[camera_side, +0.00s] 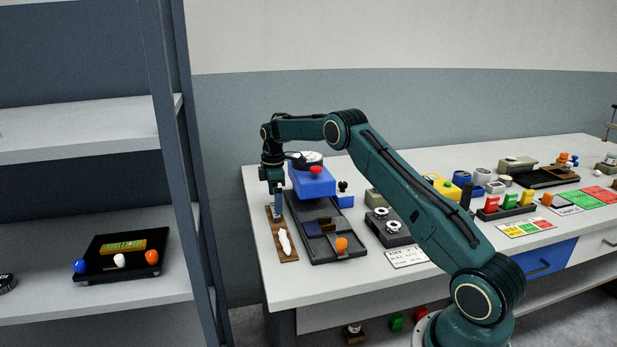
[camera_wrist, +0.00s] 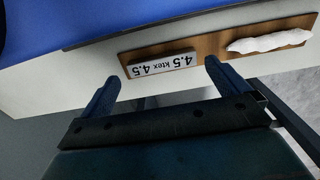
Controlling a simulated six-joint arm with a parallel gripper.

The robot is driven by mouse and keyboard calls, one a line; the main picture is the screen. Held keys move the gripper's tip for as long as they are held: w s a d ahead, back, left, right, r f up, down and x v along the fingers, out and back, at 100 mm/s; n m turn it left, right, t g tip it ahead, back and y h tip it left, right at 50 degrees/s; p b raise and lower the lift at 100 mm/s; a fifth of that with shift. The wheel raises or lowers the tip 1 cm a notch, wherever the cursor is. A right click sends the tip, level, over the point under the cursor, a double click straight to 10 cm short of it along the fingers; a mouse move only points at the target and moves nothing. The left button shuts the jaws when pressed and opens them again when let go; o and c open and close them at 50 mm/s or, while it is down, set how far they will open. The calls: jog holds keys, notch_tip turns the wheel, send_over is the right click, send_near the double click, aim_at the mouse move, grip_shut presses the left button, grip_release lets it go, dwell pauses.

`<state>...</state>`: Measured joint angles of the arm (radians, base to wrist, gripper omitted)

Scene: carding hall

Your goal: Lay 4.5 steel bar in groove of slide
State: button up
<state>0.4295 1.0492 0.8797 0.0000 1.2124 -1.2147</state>
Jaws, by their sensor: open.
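A steel bar marked "4.5 ktex 4.5" (camera_wrist: 161,65) lies on a narrow wooden board (camera_wrist: 210,42) in the wrist view. My gripper (camera_wrist: 160,86) is open, its two fingers apart near the two ends of the bar, with nothing held. In the side view my gripper (camera_side: 277,208) points down over the back part of the wooden board (camera_side: 290,258); I cannot make out the bar there. Right of the board is a black device (camera_side: 322,255) with a blue block (camera_side: 312,181), dark sliding parts and an orange knob (camera_side: 341,243). I cannot make out the groove.
A white fibre strand (camera_side: 285,242) lies on the board's front part; it also shows in the wrist view (camera_wrist: 270,41). Weights (camera_side: 388,223), a written card (camera_side: 407,257) and coloured blocks stand farther right. A shelf rack (camera_side: 85,130) stands left of the table.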

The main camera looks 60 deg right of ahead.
jog(key=shift+f, duration=1.75)
jog(key=c, duration=0.9)
